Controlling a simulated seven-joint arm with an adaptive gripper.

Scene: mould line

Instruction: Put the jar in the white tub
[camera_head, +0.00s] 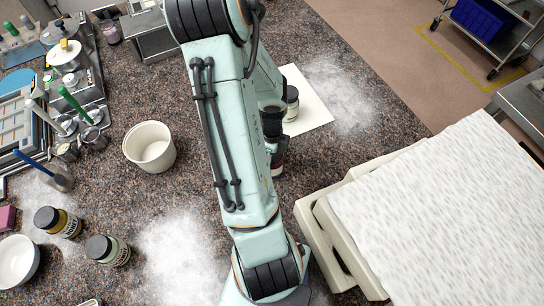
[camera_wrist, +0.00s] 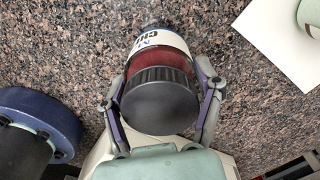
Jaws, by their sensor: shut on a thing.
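A jar (camera_wrist: 160,100) with a black ribbed lid, dark red contents and a white label is between my gripper's fingers in the wrist view. My gripper (camera_wrist: 162,82) is shut on its sides, with the lid towards the camera. Whether the jar's base touches the counter cannot be told. In the head view my arm hides most of the gripper; a small part of the held jar (camera_head: 277,168) shows beside the arm. The white tub (camera_head: 150,147) stands upright on the counter, left of my arm. Its visible inside looks empty.
Another jar (camera_head: 291,103) stands on a white sheet (camera_head: 313,112) behind the arm. Two dark-lidded jars (camera_head: 58,222) and a white bowl (camera_head: 17,262) are at the front left. Instruments crowd the far left. A pale stack (camera_head: 440,215) fills the right. White powder lies on the counter.

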